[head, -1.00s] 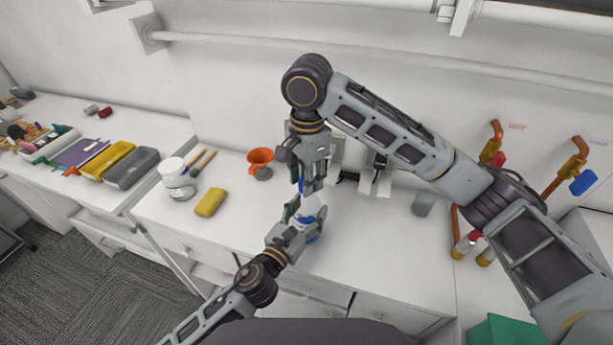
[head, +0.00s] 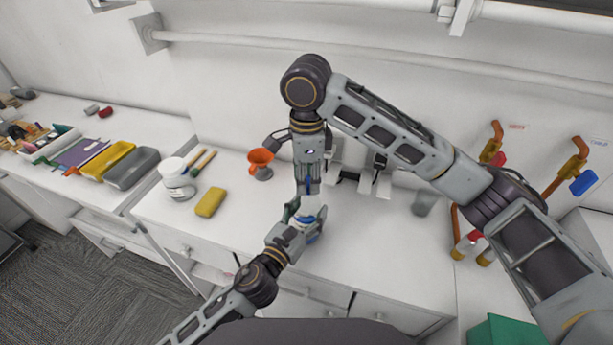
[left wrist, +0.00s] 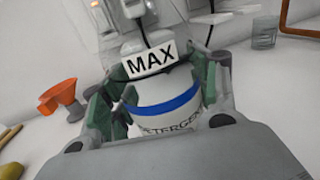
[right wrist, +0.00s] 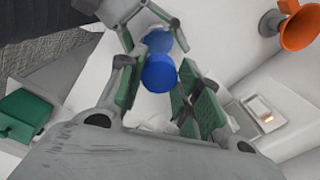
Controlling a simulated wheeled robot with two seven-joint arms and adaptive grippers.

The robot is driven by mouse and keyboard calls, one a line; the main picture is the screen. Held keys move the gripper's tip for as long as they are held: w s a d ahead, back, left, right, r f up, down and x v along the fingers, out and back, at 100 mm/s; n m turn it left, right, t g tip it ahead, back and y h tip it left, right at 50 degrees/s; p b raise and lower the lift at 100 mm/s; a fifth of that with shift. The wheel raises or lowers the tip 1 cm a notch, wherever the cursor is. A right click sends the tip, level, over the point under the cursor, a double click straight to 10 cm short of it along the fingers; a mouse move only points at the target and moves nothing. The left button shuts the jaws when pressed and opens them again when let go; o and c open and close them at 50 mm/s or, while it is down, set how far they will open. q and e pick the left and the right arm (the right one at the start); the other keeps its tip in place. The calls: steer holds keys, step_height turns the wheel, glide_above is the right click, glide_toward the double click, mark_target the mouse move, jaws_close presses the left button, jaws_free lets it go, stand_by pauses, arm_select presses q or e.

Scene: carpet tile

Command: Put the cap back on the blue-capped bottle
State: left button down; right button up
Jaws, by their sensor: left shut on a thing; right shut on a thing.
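The white detergent bottle (left wrist: 165,118) with a blue band stands upright on the counter in my left gripper (head: 303,213). The left wrist view shows green-padded fingers on both sides of it, shut on it. My right gripper (head: 308,188) points straight down above the bottle. In the right wrist view its fingers are shut around the round blue cap (right wrist: 158,75). A blue part of the bottle (right wrist: 157,42) shows just beyond the cap. I cannot tell whether the cap touches the bottle's neck, which is hidden.
An orange funnel (head: 260,157), a yellow sponge (head: 210,203) and a white jar (head: 177,175) stand left of the bottle. A grey cup (head: 423,204) stands to the right. Copper pipes with valves (head: 575,165) are at far right. The counter between bottle and cup is clear.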

steer(key=o, duration=0.7)
steer(key=shift+r, duration=2.25)
steer(key=shift+w+r, duration=0.1)
steer(key=shift+r, duration=0.05)
steer(key=shift+c, duration=0.4)
